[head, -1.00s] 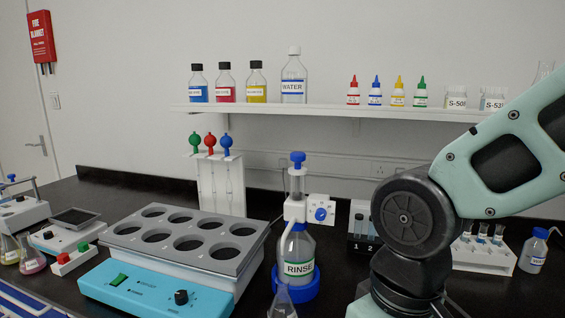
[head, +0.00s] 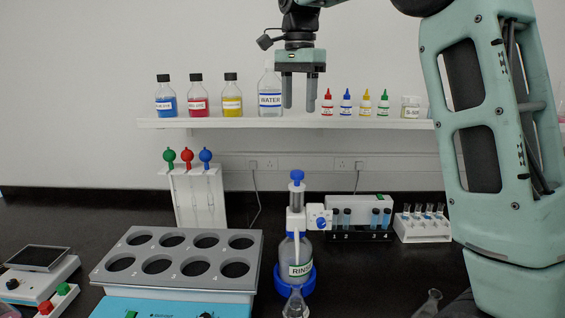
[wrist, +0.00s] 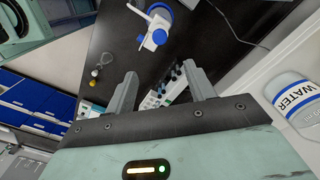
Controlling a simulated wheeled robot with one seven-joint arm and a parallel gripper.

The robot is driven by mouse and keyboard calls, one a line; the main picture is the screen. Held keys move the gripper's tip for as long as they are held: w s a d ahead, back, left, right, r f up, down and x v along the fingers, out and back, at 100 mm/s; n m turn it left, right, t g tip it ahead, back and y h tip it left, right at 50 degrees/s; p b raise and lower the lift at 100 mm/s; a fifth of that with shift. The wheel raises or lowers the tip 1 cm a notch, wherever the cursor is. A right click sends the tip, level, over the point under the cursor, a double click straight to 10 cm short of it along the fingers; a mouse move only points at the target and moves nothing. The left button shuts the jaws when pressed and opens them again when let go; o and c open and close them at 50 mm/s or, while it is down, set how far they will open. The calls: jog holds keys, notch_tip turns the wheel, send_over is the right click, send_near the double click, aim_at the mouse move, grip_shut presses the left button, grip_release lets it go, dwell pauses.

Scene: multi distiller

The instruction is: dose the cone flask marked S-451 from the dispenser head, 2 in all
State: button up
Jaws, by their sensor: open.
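The dispenser is a bottle labelled RINSE (head: 300,270) in a blue base, with a white head (head: 296,222) and a blue plunger knob (head: 297,176) on top. A clear cone flask (head: 295,307) stands right in front of it, cut by the lower picture edge; its marking cannot be read. My gripper (head: 300,102) is open and empty, pointing down, high above the dispenser in the head view.
A shelf (head: 220,123) carries reagent bottles, a WATER bottle (head: 270,98) and small dropper bottles close behind my gripper. A heating block with round wells (head: 180,280) stands left of the dispenser. Vial racks (head: 360,235) stand right.

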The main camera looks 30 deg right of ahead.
aim_at(297, 172)
notch_tip(297, 172, down, 17)
jog(key=shift+s+r+p, duration=0.1)
jog(key=shift+r+p, duration=0.05)
jog(key=shift+p, duration=0.75)
